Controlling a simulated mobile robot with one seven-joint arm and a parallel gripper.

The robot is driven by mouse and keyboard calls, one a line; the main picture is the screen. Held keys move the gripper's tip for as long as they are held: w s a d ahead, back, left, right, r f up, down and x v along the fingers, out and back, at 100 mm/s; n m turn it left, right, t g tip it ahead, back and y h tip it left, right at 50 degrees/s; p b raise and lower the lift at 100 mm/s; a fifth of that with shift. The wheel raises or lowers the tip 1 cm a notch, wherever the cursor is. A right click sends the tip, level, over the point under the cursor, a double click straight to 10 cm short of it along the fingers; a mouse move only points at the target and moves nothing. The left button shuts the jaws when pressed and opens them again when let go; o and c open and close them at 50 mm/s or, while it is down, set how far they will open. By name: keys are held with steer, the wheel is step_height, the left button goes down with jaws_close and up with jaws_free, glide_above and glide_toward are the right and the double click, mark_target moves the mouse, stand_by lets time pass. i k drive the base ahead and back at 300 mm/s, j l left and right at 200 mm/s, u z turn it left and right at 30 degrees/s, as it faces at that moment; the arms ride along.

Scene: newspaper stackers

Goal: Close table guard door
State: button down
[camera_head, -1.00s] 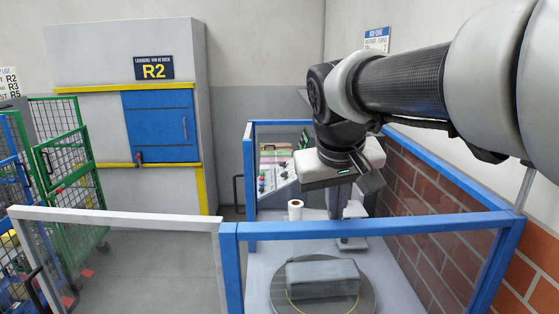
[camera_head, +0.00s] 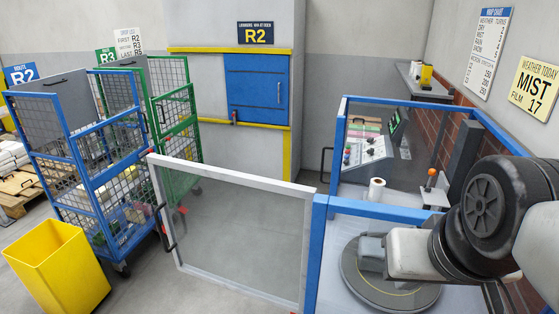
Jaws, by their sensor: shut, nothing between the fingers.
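The table guard door (camera_head: 176,268) is a clear panel in a white frame. It stands open, swung out to the left from the blue guard post (camera_head: 314,245) at the table's front corner. Its black handle (camera_head: 164,228) is on the far left edge of the frame. My gripper (camera_head: 405,253) is shut and empty over the round turntable (camera_head: 357,292), inside the guard and well right of the door.
Blue (camera_head: 82,180) and green (camera_head: 178,110) wire cages stand left of the door, with a yellow bin (camera_head: 58,270) in front. A white roll (camera_head: 376,190) and control panel (camera_head: 368,150) are on the table. The guard's front blue rail (camera_head: 375,210) lies between my gripper and the roll.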

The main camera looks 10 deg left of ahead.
mark_target(154, 161)
steer(key=k+j+u, duration=0.1)
steer(key=j+u, duration=0.6)
steer(key=i+j, duration=0.1)
steer(key=j, duration=0.15)
steer(key=i+j+u, duration=0.1)
steer(key=i+j, duration=0.15)
steer(key=i, duration=0.15)
steer(key=i+j+u, duration=0.1)
steer(key=i, duration=0.3)
steer(key=j, duration=0.1)
